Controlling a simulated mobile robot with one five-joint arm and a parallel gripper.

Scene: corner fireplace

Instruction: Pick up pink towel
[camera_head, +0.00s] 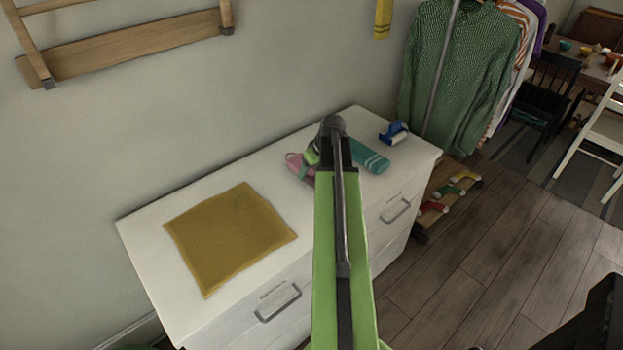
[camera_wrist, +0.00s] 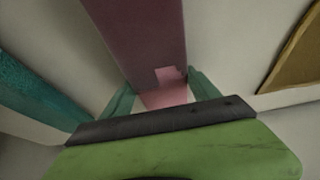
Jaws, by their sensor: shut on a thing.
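The pink towel (camera_head: 294,163) is at the back of the white dresser top, partly hidden behind my arm in the head view. In the wrist view the towel (camera_wrist: 140,38) is a dark pink strip running up from between the fingers, with a lighter pink patch at its near end. My gripper (camera_wrist: 163,90) is shut on this near end, one finger on each side. In the head view my gripper (camera_head: 309,163) is at the towel and mostly hidden by my arm. I cannot tell whether the towel is clear of the dresser top.
A teal folded cloth (camera_head: 370,157) lies right of the towel, with a blue-and-white object (camera_head: 394,132) beyond it. A mustard cloth (camera_head: 230,238) lies on the left of the white dresser (camera_head: 150,222). A clothes rack with a green shirt (camera_head: 458,75) stands at the right. The wall is behind.

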